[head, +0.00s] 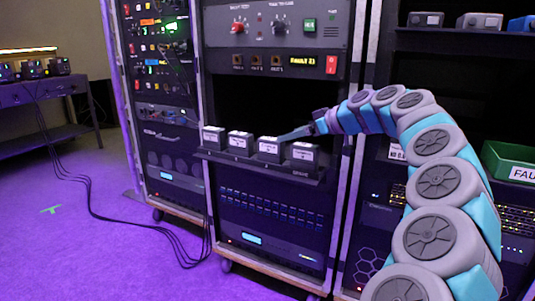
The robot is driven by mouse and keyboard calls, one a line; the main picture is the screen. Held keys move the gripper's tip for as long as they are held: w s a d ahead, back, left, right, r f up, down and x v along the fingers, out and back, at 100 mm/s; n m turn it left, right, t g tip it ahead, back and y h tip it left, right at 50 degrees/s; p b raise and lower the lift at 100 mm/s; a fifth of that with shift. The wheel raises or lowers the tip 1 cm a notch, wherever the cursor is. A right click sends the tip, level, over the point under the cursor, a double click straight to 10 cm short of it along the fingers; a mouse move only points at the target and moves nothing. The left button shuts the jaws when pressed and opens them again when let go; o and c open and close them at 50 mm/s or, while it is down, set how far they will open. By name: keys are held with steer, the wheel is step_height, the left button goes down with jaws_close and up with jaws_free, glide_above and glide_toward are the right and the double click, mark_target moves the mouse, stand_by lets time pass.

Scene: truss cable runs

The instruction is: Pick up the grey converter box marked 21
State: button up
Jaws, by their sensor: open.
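Several small dark boxes with white labels stand in a row on a pull-out shelf (262,168) of the middle rack: one at the left end (213,138), a second (240,143), a third (270,149) and one at the right end (304,155). Their label text is too small to read, so I cannot tell which is marked 21. Two grey boxes (426,19) (479,21) sit on the upper right shelf, their markings also unreadable. My gripper (293,134) is open, at the row, close above the third and right-end boxes. Contact cannot be told.
A control panel (277,28) with a small lit display (303,61) is above the shelf. A green bin (510,161) with a partly visible "FAU" label stands at right. A blue box (522,24) is at upper right. Black cables (130,219) run across the purple floor.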

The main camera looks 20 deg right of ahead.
mark_target(273, 139)
steer(key=x, duration=0.7)
steer(key=shift+r, duration=0.15)
jaws_close()
stand_by(0.5)
